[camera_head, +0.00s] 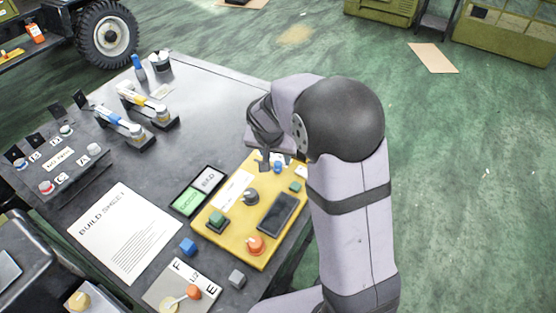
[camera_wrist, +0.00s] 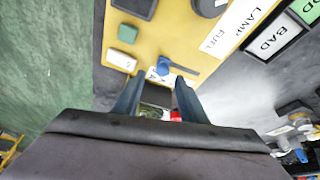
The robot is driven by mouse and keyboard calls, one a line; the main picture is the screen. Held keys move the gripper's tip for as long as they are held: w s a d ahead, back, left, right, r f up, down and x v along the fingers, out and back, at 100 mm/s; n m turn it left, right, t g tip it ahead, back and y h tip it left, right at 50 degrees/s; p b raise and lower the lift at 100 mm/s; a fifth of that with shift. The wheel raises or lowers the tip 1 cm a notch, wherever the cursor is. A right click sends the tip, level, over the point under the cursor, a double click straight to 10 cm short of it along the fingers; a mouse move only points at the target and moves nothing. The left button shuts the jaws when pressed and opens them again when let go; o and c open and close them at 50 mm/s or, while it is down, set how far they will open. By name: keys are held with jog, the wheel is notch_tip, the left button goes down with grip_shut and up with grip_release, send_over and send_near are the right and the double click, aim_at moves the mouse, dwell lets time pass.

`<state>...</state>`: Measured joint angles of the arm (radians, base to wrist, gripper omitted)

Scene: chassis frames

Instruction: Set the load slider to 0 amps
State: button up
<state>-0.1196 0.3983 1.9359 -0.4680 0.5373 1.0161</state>
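A yellow control panel (camera_head: 232,238) lies on the dark table, and its far end also shows in the wrist view (camera_wrist: 150,42). Near that end is a small blue control (camera_wrist: 176,68) beside a white label with an "A"; it may be the load slider, but I cannot read its setting. My gripper (camera_wrist: 158,88) is open, its two fingers apart just short of the blue control. In the head view my gripper (camera_head: 264,158) is above the panel's far end, and my arm hides part of it. A red and white piece (camera_wrist: 175,116) shows between the fingers; I cannot tell what it is.
The panel also has a green button (camera_head: 216,218), a black knob (camera_head: 250,195), an orange knob (camera_head: 255,244) and a dark screen (camera_head: 278,214).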

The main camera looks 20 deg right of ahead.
jog(key=v, duration=0.3)
dwell(0.5)
jog(key=s+f+n+g, duration=0.1)
jog(key=s+n, duration=0.1)
jog(key=s, duration=0.1)
jog(key=s+f+n+g, duration=0.1)
jog(key=s+f+n, duration=0.1)
jog(key=s, duration=0.1)
jog(key=s+a+f+n+g, duration=0.1)
jog(key=s+f+n, duration=0.1)
jog(key=s+n, duration=0.1)
jog(key=shift+s+f+y, duration=0.2)
jog(key=shift+s+y, duration=0.1)
jog(key=shift+s, duration=0.25)
jog(key=shift+n+g, duration=0.5)
jog(key=shift+g, duration=0.1)
jog(key=s, duration=0.5)
jog(key=shift+s+a+p, duration=0.1)
jog(key=shift+a+p, duration=0.05)
jog(key=shift+p, duration=0.2)
jog(key=s+r+g+y+p, duration=0.1)
jog(key=s+r+p, duration=0.3)
jog(key=s, duration=0.5)
notch_tip(320, 180, up, 7)
jog(key=d+m+t+p, duration=0.1)
jog(key=m+p, duration=0.1)
jog(key=p, duration=0.2)
jog(key=shift+d+y, duration=0.3)
jog(key=shift+d, duration=0.1)
